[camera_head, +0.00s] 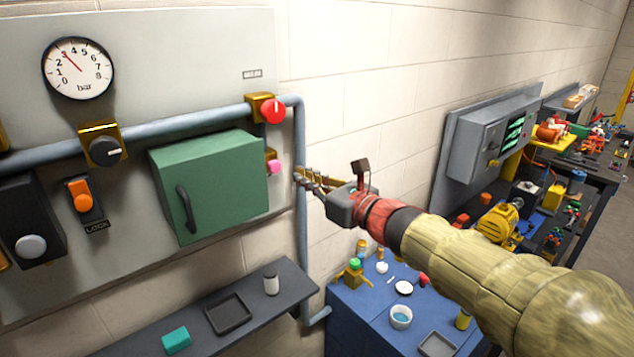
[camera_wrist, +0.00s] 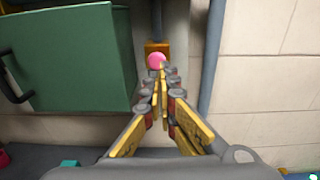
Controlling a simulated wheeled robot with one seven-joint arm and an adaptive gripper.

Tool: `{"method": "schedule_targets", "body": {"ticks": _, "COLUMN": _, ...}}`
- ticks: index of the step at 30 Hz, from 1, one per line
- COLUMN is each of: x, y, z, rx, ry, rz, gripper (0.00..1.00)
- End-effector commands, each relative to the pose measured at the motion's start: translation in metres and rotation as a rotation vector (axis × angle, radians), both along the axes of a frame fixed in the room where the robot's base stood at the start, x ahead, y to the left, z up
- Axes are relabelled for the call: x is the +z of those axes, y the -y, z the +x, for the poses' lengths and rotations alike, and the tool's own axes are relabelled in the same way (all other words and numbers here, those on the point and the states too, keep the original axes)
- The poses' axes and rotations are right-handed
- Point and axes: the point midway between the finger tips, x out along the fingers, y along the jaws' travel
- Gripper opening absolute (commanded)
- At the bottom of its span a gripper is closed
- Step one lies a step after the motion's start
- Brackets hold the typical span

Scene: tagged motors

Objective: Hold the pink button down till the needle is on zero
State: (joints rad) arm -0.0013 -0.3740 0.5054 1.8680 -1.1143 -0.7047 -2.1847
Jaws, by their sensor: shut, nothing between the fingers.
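The pink button (camera_head: 274,167) is on a small yellow box at the right side of the green cabinet. It also shows in the wrist view (camera_wrist: 156,60), just beyond my fingertips, its lower edge partly covered by them. My gripper (camera_head: 299,173) is shut and empty, its fingers pointing at the button. In the head view a small gap shows between the fingertips and the button. In the wrist view the fingertips (camera_wrist: 161,70) line up with the button, slightly low and right. The round bar gauge (camera_head: 78,68) is at the upper left; its red needle points near 3.
The green cabinet (camera_head: 208,185) juts out left of the button. A grey-blue pipe (camera_head: 301,215) runs down just right of it. A red knob (camera_head: 272,110) sits above. A dark shelf (camera_head: 245,308) and a blue bench (camera_head: 350,310) lie below.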

Motion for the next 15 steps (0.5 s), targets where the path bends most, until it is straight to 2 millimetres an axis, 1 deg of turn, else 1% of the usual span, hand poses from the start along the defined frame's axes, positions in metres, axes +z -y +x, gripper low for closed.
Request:
{"method": "schedule_targets", "body": {"ticks": 1, "x": 0.001, "y": -0.008, "z": 0.009, "rx": 0.004, "ry": -0.002, "rz": 0.001, "gripper": 0.0}}
{"method": "schedule_targets", "body": {"ticks": 6, "x": -0.001, "y": -0.024, "z": 0.032, "rx": 0.002, "ry": -0.003, "rz": 0.001, "gripper": 0.0}}
{"method": "schedule_targets", "body": {"ticks": 9, "x": -0.002, "y": -0.031, "z": 0.042, "rx": 0.002, "ry": -0.001, "rz": 0.001, "gripper": 0.0}}
{"method": "schedule_targets", "body": {"ticks": 15, "x": -0.003, "y": -0.037, "z": 0.052, "rx": 0.0, "ry": 0.001, "rz": 0.001, "gripper": 0.0}}
